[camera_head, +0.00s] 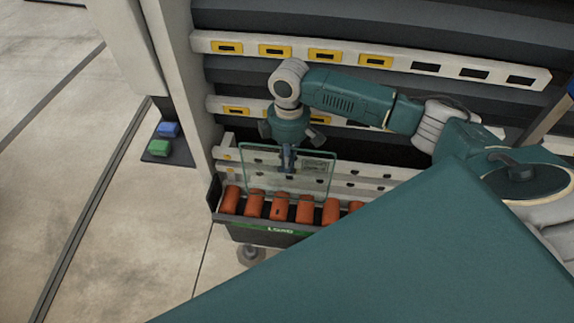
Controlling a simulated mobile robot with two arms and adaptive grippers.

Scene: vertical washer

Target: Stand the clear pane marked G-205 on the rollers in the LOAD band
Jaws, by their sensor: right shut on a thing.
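The clear pane (262,178) is a see-through sheet with a greenish edge and a small label near its upper right; the label is too small to read. It is upright, just behind or over the orange rollers (279,207). I cannot tell whether its lower edge touches them. My right gripper (288,168) points down and is shut on the pane at its upper middle. The LOAD band (281,230) is a green strip with white lettering on the front of the dark roller trough. My left gripper is not in view.
White rails (300,48) with yellow-framed slots run across the machine behind my right arm. A pale post (180,80) stands left of the rollers. A blue button (169,129) and a green button (159,146) sit on a dark plate. The floor at left is clear.

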